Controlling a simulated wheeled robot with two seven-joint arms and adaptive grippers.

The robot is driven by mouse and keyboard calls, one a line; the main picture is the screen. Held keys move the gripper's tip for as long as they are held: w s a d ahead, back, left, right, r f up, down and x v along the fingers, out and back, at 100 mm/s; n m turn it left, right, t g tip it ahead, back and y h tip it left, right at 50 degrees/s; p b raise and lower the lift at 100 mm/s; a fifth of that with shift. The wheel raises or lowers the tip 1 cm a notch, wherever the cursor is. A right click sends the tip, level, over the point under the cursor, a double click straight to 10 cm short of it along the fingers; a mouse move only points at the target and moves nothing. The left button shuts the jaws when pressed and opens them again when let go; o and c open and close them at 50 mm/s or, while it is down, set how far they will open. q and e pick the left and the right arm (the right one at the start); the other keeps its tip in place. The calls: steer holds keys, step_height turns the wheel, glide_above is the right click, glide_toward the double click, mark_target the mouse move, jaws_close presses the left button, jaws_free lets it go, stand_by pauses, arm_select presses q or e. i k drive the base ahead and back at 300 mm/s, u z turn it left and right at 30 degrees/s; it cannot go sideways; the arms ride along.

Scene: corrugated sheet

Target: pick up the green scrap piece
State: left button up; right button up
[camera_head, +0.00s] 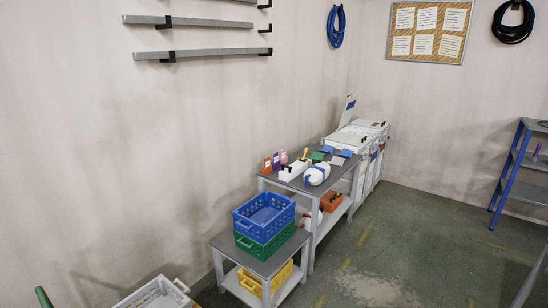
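Neither of my grippers is in view.
A low table (224,243) holds a blue crate (263,212) on a green crate (264,243), with a yellow crate (265,279) below. A grey crate (152,294) is at the lower left. A blue-framed shelf (507,178) stands right. The green floor (420,240) between is clear.

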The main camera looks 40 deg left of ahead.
mark_target(317, 156)
steer(key=u, duration=0.5)
steer(key=i, duration=2)
steer(key=u, duration=0.75)
steer(key=i, duration=0.75)
steer(key=u, duration=0.2)
